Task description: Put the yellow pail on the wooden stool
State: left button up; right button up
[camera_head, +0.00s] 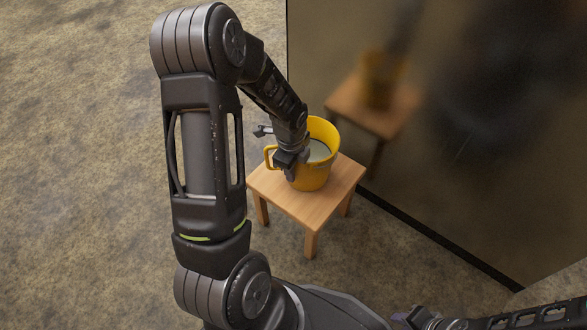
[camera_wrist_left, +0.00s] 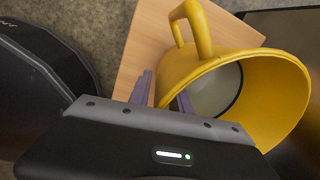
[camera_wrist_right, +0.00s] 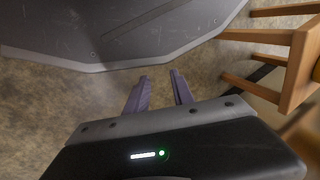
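The yellow pail (camera_head: 322,172) stands upright on the wooden stool (camera_head: 310,209) in the head view, with a pale content or bottom inside. Its handle is on the left side. My left gripper (camera_head: 291,172) is at the pail's near-left rim, beside the handle. In the left wrist view, its fingers (camera_wrist_left: 165,98) are apart, with the wall of the pail (camera_wrist_left: 262,75) between them; contact is hard to tell. The stool top (camera_wrist_left: 150,38) shows behind. My right gripper (camera_wrist_right: 158,92) is open and empty, low over the floor, with the stool (camera_wrist_right: 301,60) at the right.
A large dark glossy panel (camera_head: 430,150) rises directly behind and right of the stool and mirrors it. The brown mottled floor (camera_head: 80,150) is clear to the left.

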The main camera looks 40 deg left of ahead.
pick_arm(q)
notch_tip(320, 180, up, 12)
jog(key=s+p, duration=0.1)
jog(key=p, duration=0.3)
jog(key=shift+s, duration=0.1)
dwell(0.7)
